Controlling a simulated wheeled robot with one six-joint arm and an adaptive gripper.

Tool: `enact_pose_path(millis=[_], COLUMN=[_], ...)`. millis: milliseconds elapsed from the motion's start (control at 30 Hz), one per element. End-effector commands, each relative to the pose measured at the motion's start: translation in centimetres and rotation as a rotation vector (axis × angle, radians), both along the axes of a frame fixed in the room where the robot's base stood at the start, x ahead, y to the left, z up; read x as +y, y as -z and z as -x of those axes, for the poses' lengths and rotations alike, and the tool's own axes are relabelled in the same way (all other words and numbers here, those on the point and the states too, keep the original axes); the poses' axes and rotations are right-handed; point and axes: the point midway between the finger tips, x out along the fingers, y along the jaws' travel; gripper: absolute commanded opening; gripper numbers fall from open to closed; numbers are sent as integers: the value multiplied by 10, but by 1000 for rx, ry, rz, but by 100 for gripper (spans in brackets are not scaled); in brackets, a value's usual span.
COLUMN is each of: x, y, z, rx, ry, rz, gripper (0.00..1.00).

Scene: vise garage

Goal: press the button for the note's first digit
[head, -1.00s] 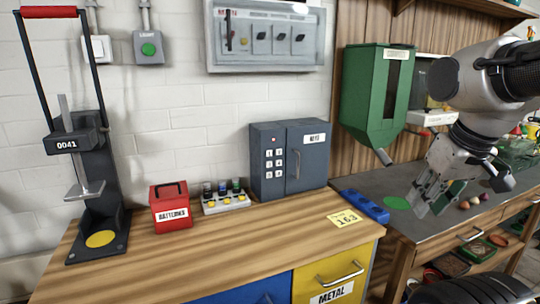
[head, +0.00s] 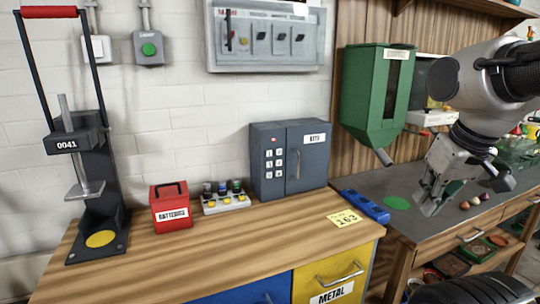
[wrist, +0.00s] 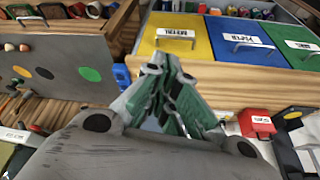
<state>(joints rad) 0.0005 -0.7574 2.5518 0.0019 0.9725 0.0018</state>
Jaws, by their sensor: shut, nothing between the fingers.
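A yellow note (head: 345,218) lies near the right front corner of the wooden worktop. It appears to read 163. A dark grey safe (head: 307,172) stands at the back of this worktop. On its left front is a keypad (head: 273,161) of pale buttons in two columns, with a small red light above; the digits are too small to read. My gripper (head: 428,207) is shut and empty over the grey bench, right of the note and well away from the keypad. Its green-grey fingers (wrist: 165,70) fill the middle of the wrist view.
A red batteries box (head: 170,207) and a rack with several small coloured pieces (head: 226,202) stand left of the safe. A blue block (head: 365,205) lies right of the note. A green dispenser (head: 376,95) hangs between safe and arm.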

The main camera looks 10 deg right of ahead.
Motion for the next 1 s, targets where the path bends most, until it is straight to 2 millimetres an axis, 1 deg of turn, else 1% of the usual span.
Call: enact_pose_path(millis=[467, 567, 667, 767, 867, 900, 967, 1000], x=[1, 4, 9, 26, 58, 73, 95, 109], y=[0, 7, 18, 30, 44, 49, 56, 60], z=[0, -3, -12, -29, -56, -68, -88, -101], rx=[2, 34, 98, 170, 213, 221, 224, 223], ry=[-5, -19, -40, -53, -43, -33, -11, 7], rz=[0, 0, 2, -43, -144, -191, -263, -310], gripper=[0, 0, 0, 0, 0, 0, 0, 0])
